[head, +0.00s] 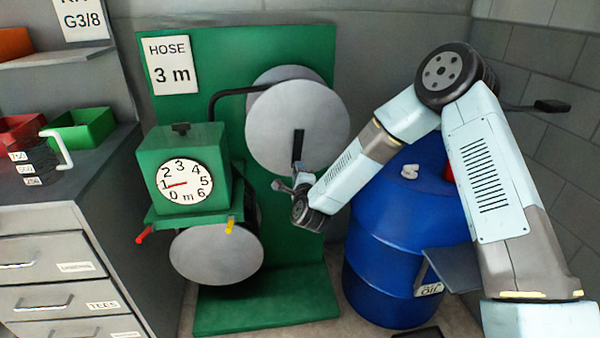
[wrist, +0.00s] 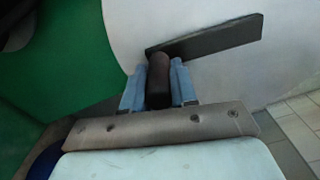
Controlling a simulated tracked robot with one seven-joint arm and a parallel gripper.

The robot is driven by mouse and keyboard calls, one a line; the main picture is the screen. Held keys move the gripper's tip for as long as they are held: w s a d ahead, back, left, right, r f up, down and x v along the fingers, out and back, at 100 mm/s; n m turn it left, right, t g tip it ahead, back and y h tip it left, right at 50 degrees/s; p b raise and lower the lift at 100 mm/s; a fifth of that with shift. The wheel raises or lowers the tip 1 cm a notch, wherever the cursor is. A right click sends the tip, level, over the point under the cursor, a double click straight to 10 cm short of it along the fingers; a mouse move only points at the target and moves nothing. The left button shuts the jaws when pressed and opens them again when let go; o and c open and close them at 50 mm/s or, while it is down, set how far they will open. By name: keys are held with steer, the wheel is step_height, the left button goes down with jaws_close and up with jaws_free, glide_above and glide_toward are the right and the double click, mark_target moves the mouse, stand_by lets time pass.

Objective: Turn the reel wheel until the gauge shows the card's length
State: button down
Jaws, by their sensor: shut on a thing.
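The reel wheel (head: 275,120) is a large grey disc on the green stand. Its dark crank bar (head: 299,142) points down in the head view. My gripper (head: 299,180) is at the bar's lower end. In the wrist view my gripper (wrist: 159,86) is shut on the dark crank handle (wrist: 159,80), beside the black bar (wrist: 210,38). The handle is mostly hidden in the head view. The white gauge (head: 180,192) on the green box has a red needle pointing left, at about 1. The card (head: 171,66) reads "HOSE 3 m".
A blue drum (head: 385,265) stands right of the stand, under my arm. A lower grey reel (head: 215,257) hangs below the gauge box. Drawers (head: 45,250) and a bench with a green bin (head: 85,130) are at left. A wall closes the right side.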

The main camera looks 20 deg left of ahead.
steer(key=shift+s+a+f, duration=0.35)
steer(key=shift+s, duration=0.05)
steer(key=c, duration=1.2)
jaws_free()
steer(key=o, duration=0.3)
steer(key=shift+w+r, duration=0.1)
steer(key=shift+r, duration=0.1)
steer(key=v, duration=1.3)
steer(key=shift+s+d, duration=0.2)
steer(key=shift+s, duration=0.1)
